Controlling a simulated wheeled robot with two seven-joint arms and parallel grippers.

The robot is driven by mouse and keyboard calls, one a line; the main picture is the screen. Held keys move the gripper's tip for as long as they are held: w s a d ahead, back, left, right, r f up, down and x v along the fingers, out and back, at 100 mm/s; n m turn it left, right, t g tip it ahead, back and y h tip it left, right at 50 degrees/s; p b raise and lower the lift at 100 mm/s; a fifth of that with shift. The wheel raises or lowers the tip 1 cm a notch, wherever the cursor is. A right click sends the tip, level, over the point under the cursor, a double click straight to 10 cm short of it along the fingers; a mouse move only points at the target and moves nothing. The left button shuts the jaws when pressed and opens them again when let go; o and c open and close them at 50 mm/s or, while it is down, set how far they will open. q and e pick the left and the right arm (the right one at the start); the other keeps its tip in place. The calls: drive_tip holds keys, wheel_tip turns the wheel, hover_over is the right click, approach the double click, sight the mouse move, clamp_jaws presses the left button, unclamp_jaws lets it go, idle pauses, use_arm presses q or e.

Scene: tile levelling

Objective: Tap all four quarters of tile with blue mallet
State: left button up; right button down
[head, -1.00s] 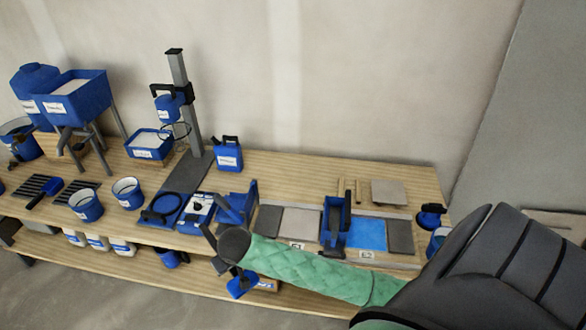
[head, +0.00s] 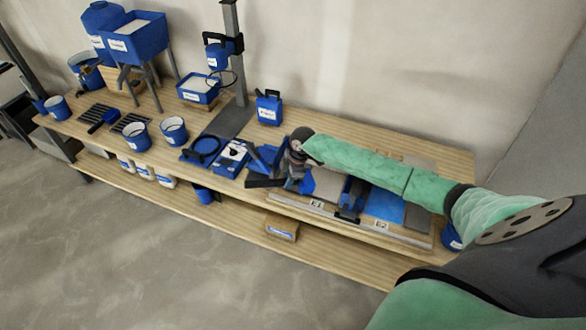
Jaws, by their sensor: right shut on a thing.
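My right gripper (head: 290,179) is over the workbench, at the left end of the tile bed. It is shut on what looks like the blue mallet; a blue part, probably its head (head: 307,182), shows beside the fingers, close to the left edge of the beige tile (head: 327,186). Whether it touches the tile cannot be told. The beige tile lies behind the label E1, partly hidden by my forearm. A blue tile (head: 384,206) lies farther right, behind the label E2. My left gripper is not in view.
A blue-and-dark tool (head: 350,198) stands between the two tiles. A blue holder (head: 264,160) is just left of my gripper. Buckets (head: 174,130), a blue canister (head: 268,108) and a mixing stand (head: 238,60) fill the bench's left side.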

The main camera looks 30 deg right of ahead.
drive_tip(key=shift+n+g, duration=0.3)
drive_tip(key=shift+n, duration=0.6)
drive_tip(key=d+f+b, duration=0.1)
drive_tip(key=f, duration=0.1)
drive_tip(key=w+d+f+b, duration=0.1)
drive_tip(key=f+b, duration=0.1)
drive_tip(key=w+d+f+b, duration=0.1)
drive_tip(key=f+b, duration=0.1)
drive_tip(key=shift+f, duration=0.3)
drive_tip(key=shift+f+b, duration=0.35)
drive_tip(key=shift+f, duration=0.05)
drive_tip(key=shift+r, duration=0.3)
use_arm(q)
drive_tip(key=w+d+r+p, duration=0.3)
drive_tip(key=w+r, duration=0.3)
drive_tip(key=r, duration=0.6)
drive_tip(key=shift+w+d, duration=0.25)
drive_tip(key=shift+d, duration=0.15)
use_arm(e)
wheel_tip(320, 180, up, 4)
drive_tip(key=shift+r, duration=0.1)
